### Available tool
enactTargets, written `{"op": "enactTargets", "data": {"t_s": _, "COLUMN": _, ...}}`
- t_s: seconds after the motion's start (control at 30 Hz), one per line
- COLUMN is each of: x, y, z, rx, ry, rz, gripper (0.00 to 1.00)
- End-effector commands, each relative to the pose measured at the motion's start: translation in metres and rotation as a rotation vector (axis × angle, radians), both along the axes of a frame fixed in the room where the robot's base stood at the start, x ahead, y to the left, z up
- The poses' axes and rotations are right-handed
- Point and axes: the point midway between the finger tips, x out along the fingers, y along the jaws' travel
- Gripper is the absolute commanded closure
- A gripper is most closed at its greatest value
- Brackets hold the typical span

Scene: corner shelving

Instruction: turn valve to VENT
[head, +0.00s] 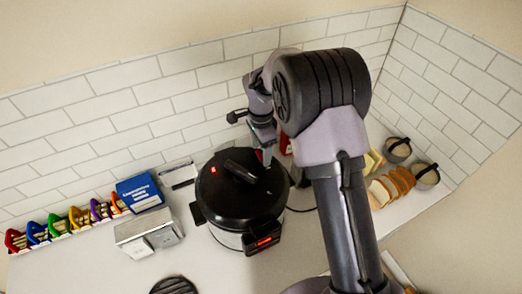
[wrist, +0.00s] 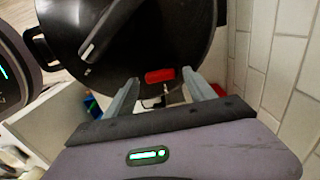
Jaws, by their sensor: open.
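A black pressure cooker (head: 238,205) stands on the counter, its lid carrying a long dark handle. In the wrist view the dark lid (wrist: 185,35) fills the top, with the handle (wrist: 110,28) at upper left. A small red valve lever (wrist: 160,76) lies crosswise near the lid's edge. My gripper (wrist: 160,79) is open, with one fingertip on each side of the red lever in the picture; I cannot tell whether they touch it. In the head view my gripper (head: 266,154) is over the lid's back right and hides the lever. No VENT marking is readable.
A blue box (head: 139,193) and a silver box (head: 149,232) stand left of the cooker. Several colourful holders (head: 75,220) line the wall. Bread slices (head: 391,186) and two dark cups (head: 426,176) are at right. A tiled wall (head: 150,90) is close behind.

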Motion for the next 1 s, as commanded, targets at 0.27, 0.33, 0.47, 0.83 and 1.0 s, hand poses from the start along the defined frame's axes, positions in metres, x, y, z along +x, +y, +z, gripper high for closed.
{"op": "enactTargets", "data": {"t_s": 0.27, "x": 0.0, "y": -0.0001, "z": -0.0071, "rx": 0.0, "ry": -0.001, "rz": 0.001, "gripper": 0.36}}
{"op": "enactTargets", "data": {"t_s": 0.33, "x": 0.0, "y": -0.0001, "z": -0.007, "rx": 0.0, "ry": -0.001, "rz": 0.001, "gripper": 0.36}}
{"op": "enactTargets", "data": {"t_s": 0.47, "x": -0.0001, "y": -0.0001, "z": -0.0068, "rx": 0.0, "ry": 0.0, "rz": 0.001, "gripper": 0.56}}
{"op": "enactTargets", "data": {"t_s": 0.83, "x": -0.0013, "y": -0.0009, "z": -0.0079, "rx": -0.001, "ry": 0.004, "rz": 0.009, "gripper": 0.91}}
{"op": "enactTargets", "data": {"t_s": 1.0, "x": -0.0011, "y": -0.0019, "z": -0.0089, "rx": -0.001, "ry": 0.005, "rz": 0.065, "gripper": 0.91}}
